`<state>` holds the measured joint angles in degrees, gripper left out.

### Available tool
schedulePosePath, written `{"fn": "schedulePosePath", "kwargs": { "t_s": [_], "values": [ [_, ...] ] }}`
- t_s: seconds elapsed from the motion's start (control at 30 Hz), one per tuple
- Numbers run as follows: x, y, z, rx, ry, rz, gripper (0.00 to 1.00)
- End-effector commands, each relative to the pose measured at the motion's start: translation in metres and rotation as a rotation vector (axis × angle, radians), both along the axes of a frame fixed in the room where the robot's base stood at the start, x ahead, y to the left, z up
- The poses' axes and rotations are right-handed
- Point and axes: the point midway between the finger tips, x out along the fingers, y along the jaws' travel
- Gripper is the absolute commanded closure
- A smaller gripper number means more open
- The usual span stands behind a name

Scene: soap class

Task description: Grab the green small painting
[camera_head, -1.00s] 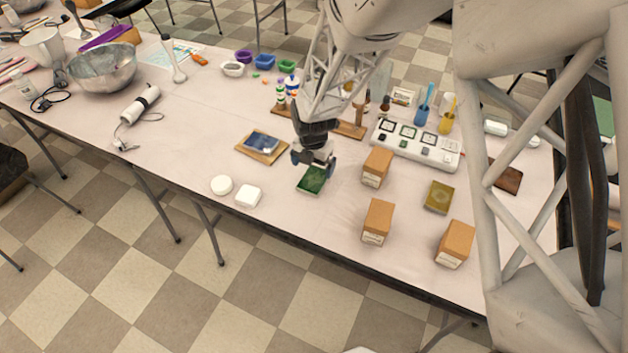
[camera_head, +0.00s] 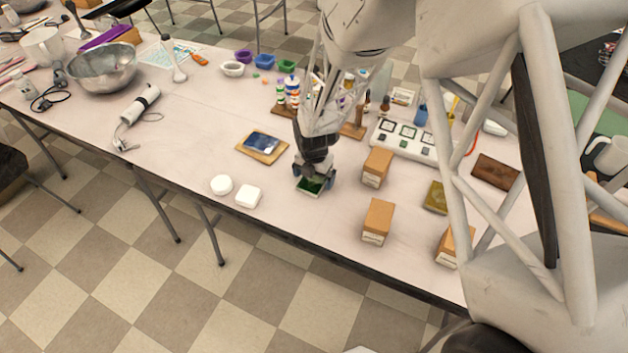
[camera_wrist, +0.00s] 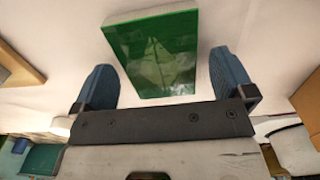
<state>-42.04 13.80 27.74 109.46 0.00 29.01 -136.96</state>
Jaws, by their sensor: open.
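The small green painting (camera_head: 309,188) lies on the table, partly hidden by my gripper in the head view. In the wrist view, the green painting (camera_wrist: 155,55) shows a glossy green face with a pale leaf-like shape and light edges. My gripper (camera_head: 315,180) is open just above it and points down. In the wrist view, the two blue fingers of my gripper (camera_wrist: 160,80) stand apart, one on each side of the painting's near end. Gaps show between the painting and both fingers. Whether the fingertips reach down to the table cannot be told.
A wooden board with a dark blue picture (camera_head: 262,147) lies to the left. A round white soap (camera_head: 221,184) and a square one (camera_head: 248,196) lie near the front edge. Cardboard boxes (camera_head: 377,168) (camera_head: 377,222) stand to the right. The front edge has free room.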

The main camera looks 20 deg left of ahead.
Motion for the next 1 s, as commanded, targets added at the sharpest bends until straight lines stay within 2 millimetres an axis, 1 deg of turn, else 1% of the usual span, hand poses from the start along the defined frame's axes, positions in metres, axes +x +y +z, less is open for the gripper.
{"fn": "schedulePosePath", "kwargs": {
  "t_s": [0.13, 0.63, 0.67, 0.9, 0.97, 1.0],
  "values": [
    [0.0000, 0.0000, -0.0055, 0.000, 0.000, 0.000, 0.00],
    [0.0000, 0.0000, -0.0053, 0.000, 0.000, 0.000, 0.00],
    [0.0000, 0.0000, -0.0053, 0.000, 0.000, 0.000, 0.02],
    [0.0000, 0.0000, -0.0053, 0.000, 0.000, 0.000, 0.38],
    [-0.0001, 0.0000, -0.0053, 0.000, 0.000, 0.000, 0.47],
    [0.0000, 0.0000, -0.0052, 0.000, 0.000, 0.000, 0.49]
  ]
}}
